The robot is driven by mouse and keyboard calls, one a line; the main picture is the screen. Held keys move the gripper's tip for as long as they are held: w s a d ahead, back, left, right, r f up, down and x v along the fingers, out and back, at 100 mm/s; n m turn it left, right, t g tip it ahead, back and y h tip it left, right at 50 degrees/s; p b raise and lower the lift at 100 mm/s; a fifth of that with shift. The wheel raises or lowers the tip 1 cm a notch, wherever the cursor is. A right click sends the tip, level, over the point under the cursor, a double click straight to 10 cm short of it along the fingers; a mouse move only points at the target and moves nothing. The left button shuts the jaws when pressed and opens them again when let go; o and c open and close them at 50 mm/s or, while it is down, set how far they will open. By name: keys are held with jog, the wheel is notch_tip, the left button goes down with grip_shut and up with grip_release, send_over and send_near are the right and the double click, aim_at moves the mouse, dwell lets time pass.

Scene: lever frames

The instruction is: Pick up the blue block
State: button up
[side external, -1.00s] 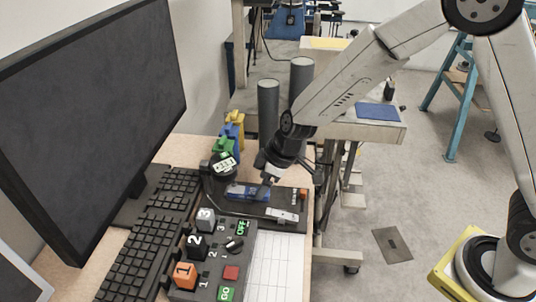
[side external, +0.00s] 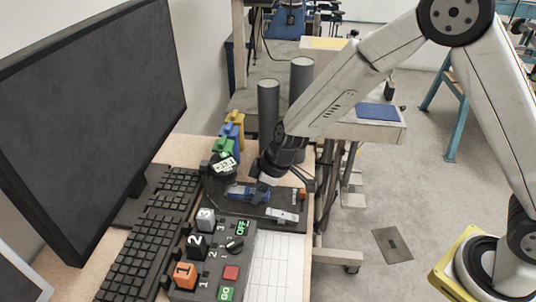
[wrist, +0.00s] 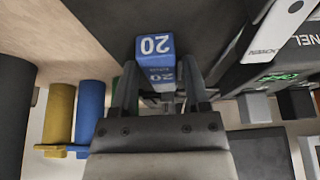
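The blue block (wrist: 155,47) lies in the middle of the wrist view, with a white "20" on its faces. In the side external view the blue block (side external: 243,194) sits on a black panel (side external: 275,213) and is partly hidden by my gripper. My gripper (wrist: 159,70) is open, with one finger on each side of the block in the wrist view. Gaps show between the block and both fingers. In the side view my gripper (side external: 262,188) is low, tilted and close to the block's right end. Contact cannot be told.
A keyboard (side external: 150,235) and large monitor (side external: 95,110) stand on the left. A control box (side external: 215,262) with numbered cubes is in front. Green (side external: 222,146), blue (side external: 231,131) and yellow (side external: 237,117) pieces and two grey cylinders (side external: 268,108) (side external: 301,75) stand behind.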

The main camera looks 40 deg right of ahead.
grip_shut()
jog(key=shift+r, duration=0.15)
jog(key=shift+r, duration=0.5)
jog(key=shift+s+d, duration=1.05)
jog(key=shift+d, duration=0.05)
jog(key=shift+s+d+r, duration=0.1)
jog(key=shift+s+d, duration=0.3)
notch_tip(320, 180, up, 14)
jog(key=shift+f, duration=0.25)
jog(key=shift+w+a, duration=0.15)
